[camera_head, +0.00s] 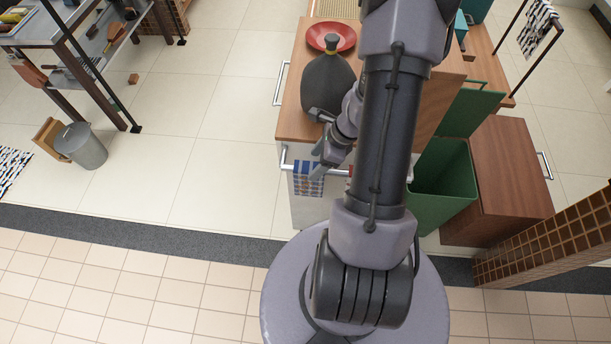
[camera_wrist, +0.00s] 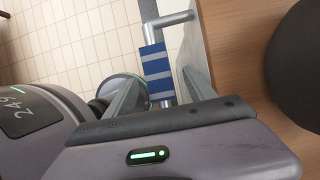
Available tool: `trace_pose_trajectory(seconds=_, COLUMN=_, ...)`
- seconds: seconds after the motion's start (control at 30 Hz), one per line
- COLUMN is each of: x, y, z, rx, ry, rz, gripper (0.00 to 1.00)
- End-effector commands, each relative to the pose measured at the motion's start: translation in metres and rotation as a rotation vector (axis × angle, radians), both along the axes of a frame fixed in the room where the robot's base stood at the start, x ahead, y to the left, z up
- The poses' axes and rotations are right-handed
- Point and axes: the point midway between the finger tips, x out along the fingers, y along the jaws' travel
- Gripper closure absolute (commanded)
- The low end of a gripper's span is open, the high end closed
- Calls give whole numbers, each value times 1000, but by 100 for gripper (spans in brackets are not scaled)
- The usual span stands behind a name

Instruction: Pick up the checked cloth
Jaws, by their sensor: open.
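In the wrist view the cloth (camera_wrist: 156,64) shows as blue with pale grey stripes, wrapped over the metal rail. My gripper (camera_head: 324,158) is at the rail, close by the cloth's upper right. In the wrist view my gripper (camera_wrist: 162,76) is open, with one finger on each side of the cloth. I cannot tell whether either finger touches it. The cloth's lower part is hidden in the wrist view.
A dark vase (camera_head: 326,84) and a red plate (camera_head: 331,36) stand on the cabinet top (camera_head: 292,112). A green bin (camera_head: 446,180) is right of my arm. A black-and-white cloth (camera_head: 537,27) hangs on a far rack.

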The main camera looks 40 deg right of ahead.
Motion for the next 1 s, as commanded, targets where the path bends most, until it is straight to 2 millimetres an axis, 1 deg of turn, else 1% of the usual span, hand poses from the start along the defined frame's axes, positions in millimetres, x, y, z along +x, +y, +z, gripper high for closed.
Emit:
trace_pose_trajectory(seconds=0.03, x=3, y=3, z=-14, rx=1, ry=1, rz=1, gripper=36)
trace_pose_trajectory(seconds=0.17, x=8, y=7, z=-26, rx=0, ry=0, rz=1, gripper=36)
trace_pose_trajectory(seconds=0.23, x=10, y=10, z=-37, rx=0, ry=0, rz=3, gripper=36)
trace_pose_trajectory(seconds=0.3, x=13, y=14, z=-53, rx=1, ry=0, rz=4, gripper=36)
trace_pose_trajectory(seconds=0.4, x=18, y=18, z=-69, rx=0, ry=0, rz=4, gripper=36)
trace_pose_trajectory(seconds=0.5, x=21, y=20, z=-74, rx=0, ry=0, rz=3, gripper=36)
trace_pose_trajectory(seconds=0.67, x=21, y=20, z=-71, rx=-1, ry=-1, rz=3, gripper=36)
trace_pose_trajectory(seconds=0.7, x=21, y=20, z=-71, rx=-1, ry=-1, rz=3, gripper=38)
trace_pose_trajectory(seconds=0.77, x=21, y=20, z=-71, rx=-1, ry=-1, rz=3, gripper=50)
trace_pose_trajectory(seconds=0.8, x=21, y=20, z=-71, rx=-1, ry=-1, rz=3, gripper=58)
trace_pose_trajectory(seconds=0.87, x=21, y=20, z=-71, rx=-1, ry=-1, rz=3, gripper=70)
trace_pose_trajectory(seconds=1.0, x=21, y=20, z=-71, rx=-1, ry=-1, rz=3, gripper=97)
